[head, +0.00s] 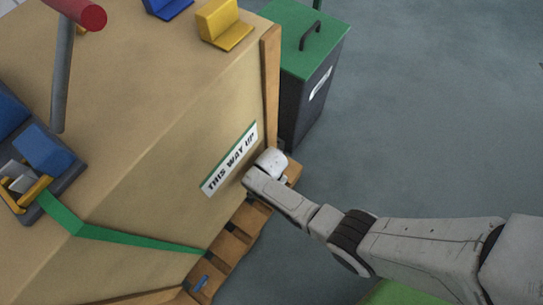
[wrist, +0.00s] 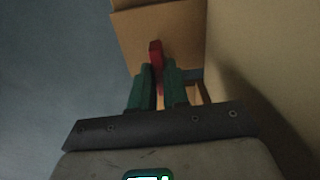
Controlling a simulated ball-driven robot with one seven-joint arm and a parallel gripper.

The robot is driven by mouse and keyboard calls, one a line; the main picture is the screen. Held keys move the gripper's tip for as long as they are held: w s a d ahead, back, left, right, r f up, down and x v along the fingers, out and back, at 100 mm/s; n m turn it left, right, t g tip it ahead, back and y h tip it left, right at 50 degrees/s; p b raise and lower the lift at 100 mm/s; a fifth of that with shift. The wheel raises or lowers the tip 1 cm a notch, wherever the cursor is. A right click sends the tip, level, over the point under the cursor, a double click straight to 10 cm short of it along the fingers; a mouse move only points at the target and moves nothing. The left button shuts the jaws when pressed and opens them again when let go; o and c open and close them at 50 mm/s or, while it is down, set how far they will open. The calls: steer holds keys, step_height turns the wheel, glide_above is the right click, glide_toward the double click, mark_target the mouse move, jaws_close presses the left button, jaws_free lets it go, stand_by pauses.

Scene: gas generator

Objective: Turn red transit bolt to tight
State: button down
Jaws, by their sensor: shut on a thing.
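The red transit bolt (wrist: 155,50) shows in the wrist view as a narrow upright red piece against a tan wooden part. My gripper (wrist: 158,72) has its two green fingers closed on the bolt, one on each side. The bolt's lower part is hidden between the fingers. In the head view my wrist is low at the corner of the large tan crate (head: 165,130), beside its "THIS WAY UP" label (head: 229,160). The fingers and the bolt are hidden in that view.
The crate stands on a wooden pallet (head: 236,232), with a green strap (head: 140,241) around it. A dark bin with a green lid (head: 290,28) stands behind. A red-headed tool (head: 84,14) and blue and yellow blocks (head: 225,25) are on top.

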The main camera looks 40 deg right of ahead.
steer(key=shift+m, duration=0.3)
steer(key=c, duration=1.1)
jaws_free()
step_height(320, 180, up, 11)
steer(key=p, duration=0.6)
steer(key=shift+f, duration=0.1)
